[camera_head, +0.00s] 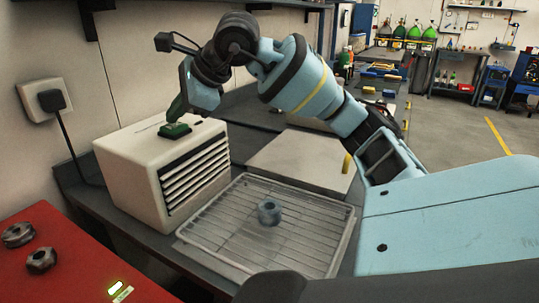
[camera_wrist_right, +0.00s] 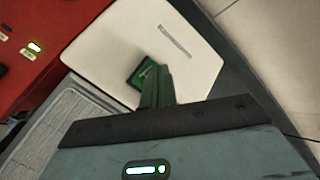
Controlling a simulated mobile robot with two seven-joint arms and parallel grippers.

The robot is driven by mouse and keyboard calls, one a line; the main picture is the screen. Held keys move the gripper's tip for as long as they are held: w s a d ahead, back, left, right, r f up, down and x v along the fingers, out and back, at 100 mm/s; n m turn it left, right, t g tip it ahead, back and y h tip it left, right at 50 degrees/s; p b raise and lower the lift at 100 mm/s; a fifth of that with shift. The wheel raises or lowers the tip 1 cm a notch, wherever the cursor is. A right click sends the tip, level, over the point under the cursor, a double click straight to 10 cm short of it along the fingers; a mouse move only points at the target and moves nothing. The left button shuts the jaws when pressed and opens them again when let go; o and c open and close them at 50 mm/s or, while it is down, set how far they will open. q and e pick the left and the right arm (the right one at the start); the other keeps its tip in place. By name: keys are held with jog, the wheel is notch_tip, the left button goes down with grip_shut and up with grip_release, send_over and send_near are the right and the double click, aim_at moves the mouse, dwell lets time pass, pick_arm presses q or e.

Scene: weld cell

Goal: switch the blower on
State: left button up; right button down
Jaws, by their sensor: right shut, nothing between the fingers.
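The blower (camera_head: 160,165), a cream box with dark slats across its front, stands on the dark bench against the wall. Its green switch (camera_head: 175,132) is on the top face. In the right wrist view the blower's pale top (camera_wrist_right: 110,50) shows, with the switch (camera_wrist_right: 135,78) partly hidden behind my fingers. My right gripper (camera_head: 174,114) has its green fingers shut and empty, pointing down at the switch. The fingertips (camera_wrist_right: 152,72) are at or just above it; I cannot tell whether they touch. Which way the switch is set is unclear. My left gripper is not in view.
A red surface (camera_head: 75,265) with two nuts is at the lower left. A black plug (camera_head: 51,100) sits in the wall socket, its cord running down behind the blower.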

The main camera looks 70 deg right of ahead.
aim_at(179, 126)
jog(key=shift+f, duration=0.3)
dwell(0.6)
jog(key=shift+r, duration=0.1)
jog(key=shift+r+p, duration=0.7)
jog(key=shift+p, duration=0.05)
notch_tip(179, 126, up, 2)
jog(key=shift+r+p, duration=0.25)
jog(key=shift+p, duration=0.95)
notch_tip(179, 126, up, 2)
jog(key=shift+r+p, duration=0.1)
jog(key=shift+p, duration=1)
jog(key=shift+r+p, duration=0.65)
jog(key=shift+p, duration=0.15)
